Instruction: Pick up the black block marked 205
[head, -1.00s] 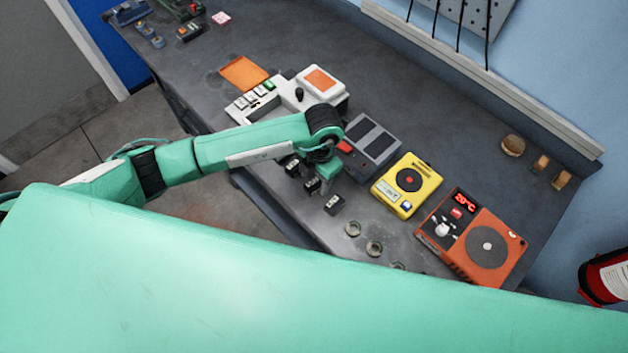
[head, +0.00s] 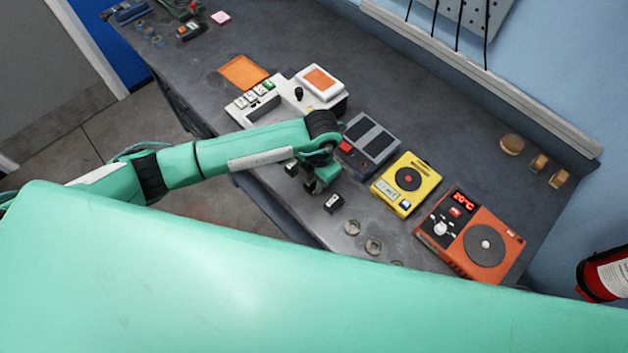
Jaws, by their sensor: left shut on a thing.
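A row of small black blocks with light labels lies near the bench's front edge. One block (head: 334,203) stands free to the right of my left gripper, and another (head: 291,168) is partly visible to its left. My left gripper (head: 314,181) is down at the middle block, shut on it. The gripper and wrist hide most of that block. The labels are too small to read, so I cannot tell which is marked 205. My right gripper is out of view.
Behind the gripper stand a grey device with two dark pads (head: 371,140), a white device (head: 285,105), a yellow device (head: 407,184) and an orange device reading 20°C (head: 468,235). Several metal rings (head: 352,227) lie right of the blocks. The bench's back is mostly clear.

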